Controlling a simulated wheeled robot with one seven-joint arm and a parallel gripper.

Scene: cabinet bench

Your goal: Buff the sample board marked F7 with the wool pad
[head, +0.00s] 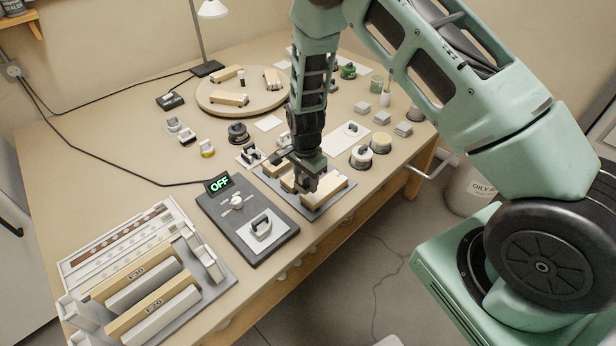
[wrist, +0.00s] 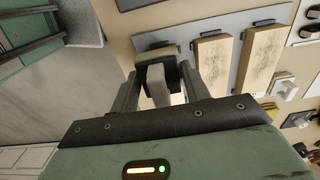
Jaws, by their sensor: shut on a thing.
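My gripper (head: 312,182) is over a grey tray (head: 317,214) with pale wooden boards, near the table's right front edge. In the wrist view my gripper (wrist: 158,82) is shut on a pale upright piece with a dark block (wrist: 155,55) at its far end. I cannot tell whether this is the wool pad. Two wood-grained boards (wrist: 209,68) (wrist: 261,55) lie side by side on the tray, right of the held piece, with black clips at their ends. No F7 mark is legible on them. In the head view my gripper hides part of the tray.
A dark panel with a lit OFF sign (head: 219,184) holds a handled pad (head: 261,226). A rack (head: 216,262) of labelled boards stands front left. Bare table lies at left.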

